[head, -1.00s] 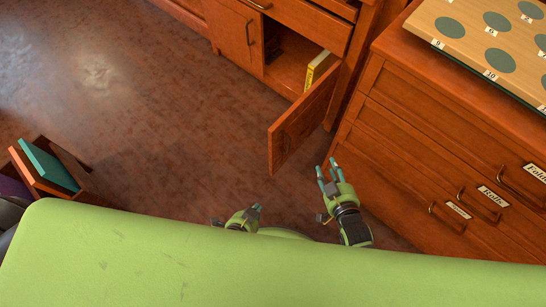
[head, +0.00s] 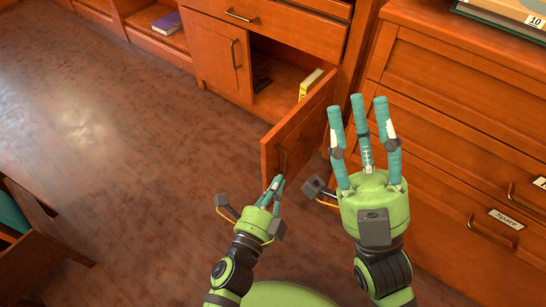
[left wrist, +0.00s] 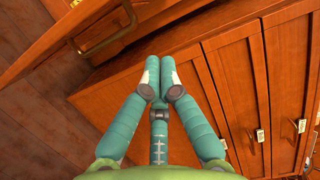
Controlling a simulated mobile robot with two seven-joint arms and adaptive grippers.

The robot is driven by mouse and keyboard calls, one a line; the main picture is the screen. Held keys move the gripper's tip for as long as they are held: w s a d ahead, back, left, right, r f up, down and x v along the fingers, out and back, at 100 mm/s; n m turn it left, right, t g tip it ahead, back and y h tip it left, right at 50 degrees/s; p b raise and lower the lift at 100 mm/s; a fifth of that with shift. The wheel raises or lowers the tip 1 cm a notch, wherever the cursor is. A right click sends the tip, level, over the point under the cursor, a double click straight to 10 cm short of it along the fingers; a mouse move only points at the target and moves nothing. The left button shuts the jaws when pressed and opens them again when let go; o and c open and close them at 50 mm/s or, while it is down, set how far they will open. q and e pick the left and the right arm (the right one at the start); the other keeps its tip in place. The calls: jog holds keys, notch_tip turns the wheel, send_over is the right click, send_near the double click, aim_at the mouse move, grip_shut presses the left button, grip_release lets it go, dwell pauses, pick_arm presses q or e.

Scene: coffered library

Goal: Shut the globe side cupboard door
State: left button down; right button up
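The cupboard door (head: 297,128) stands wide open in the head view, swung out from the right side of a wooden cupboard (head: 222,70). The open compartment behind it holds a yellow book (head: 310,84). My left gripper (head: 278,182) is just below the door's near end, its fingers drawn together and empty; whether it touches the door is unclear. In the left wrist view its fingertips (left wrist: 160,62) meet. A brass handle (left wrist: 108,32) shows beyond them; I cannot tell which panel bears it. My right gripper (head: 358,102) is open and empty, right of the door. No globe is in view.
A drawer chest (head: 440,110) stands close on the right, with a labelled drawer (head: 490,222). A closed cupboard door (head: 217,55) is left of the opening. Floor (head: 130,130) is clear to the left. A wooden piece (head: 30,240) stands at lower left.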

aim_at(272, 155)
pick_arm(q)
jog(key=shift+w+a, duration=0.2)
jog(key=shift+w, duration=1.95)
jog(key=shift+w+a, duration=0.2)
jog(key=shift+w, duration=1.95)
jog(key=shift+w+a, duration=0.1)
jog(key=shift+a, duration=0.05)
